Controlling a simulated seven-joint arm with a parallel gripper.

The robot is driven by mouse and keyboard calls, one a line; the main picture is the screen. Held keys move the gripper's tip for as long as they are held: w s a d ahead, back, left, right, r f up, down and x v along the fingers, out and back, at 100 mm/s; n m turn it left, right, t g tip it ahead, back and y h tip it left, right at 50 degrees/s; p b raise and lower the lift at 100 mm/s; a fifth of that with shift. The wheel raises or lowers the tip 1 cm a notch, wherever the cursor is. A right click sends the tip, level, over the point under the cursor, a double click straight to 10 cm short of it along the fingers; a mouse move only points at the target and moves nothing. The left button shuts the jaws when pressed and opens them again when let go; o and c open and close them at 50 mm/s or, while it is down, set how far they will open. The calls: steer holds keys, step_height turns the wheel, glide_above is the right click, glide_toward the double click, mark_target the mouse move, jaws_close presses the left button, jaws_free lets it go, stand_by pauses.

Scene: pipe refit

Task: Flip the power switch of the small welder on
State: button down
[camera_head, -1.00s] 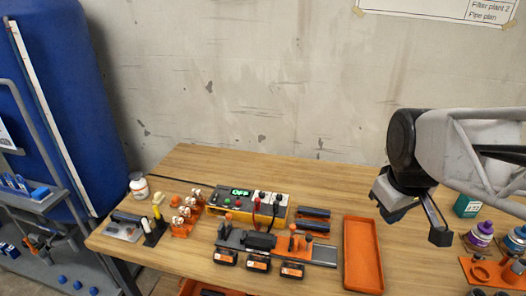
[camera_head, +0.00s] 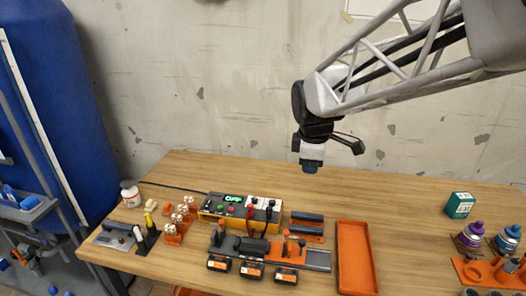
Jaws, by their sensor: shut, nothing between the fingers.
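The small welder (camera_head: 210,218) is a low yellow box with a dark top on the wooden bench, left of the picture's middle. Its green display (camera_head: 233,199) reads OFF. Coloured buttons and a pale panel (camera_head: 262,203) with dark knobs or switches sit on its top; which one is the power switch is too small to tell. My gripper (camera_head: 310,167) points down, shut and empty, above and to the right of the welder, well clear of it and of the bench.
An empty orange tray (camera_head: 356,262) lies to the right. Bottles (camera_head: 473,234) and a green box (camera_head: 459,205) stand at far right. Bare wood (camera_head: 410,215) lies between.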

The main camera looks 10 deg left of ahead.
steer(key=w+a+f+n, duration=0.3)
steer(key=w+a+n, duration=0.15)
steer(key=a, duration=0.45)
steer(key=w+a+f+n, duration=0.3)
steer(key=w+a+n, duration=0.15)
steer(key=a, duration=0.45)
steer(key=n, duration=0.9)
glide_above(209, 201)
steer(key=s, duration=0.2)
step_height(209, 201, down, 8)
steer(key=shift+s, duration=0.2)
steer(key=shift+f, duration=0.2)
steer(key=f, duration=0.4)
steer(key=w+f, duration=0.1)
steer(key=f, duration=0.4)
steer(key=w+f, duration=0.1)
steer(key=f, duration=0.3)
steer(key=shift+f, duration=0.35)
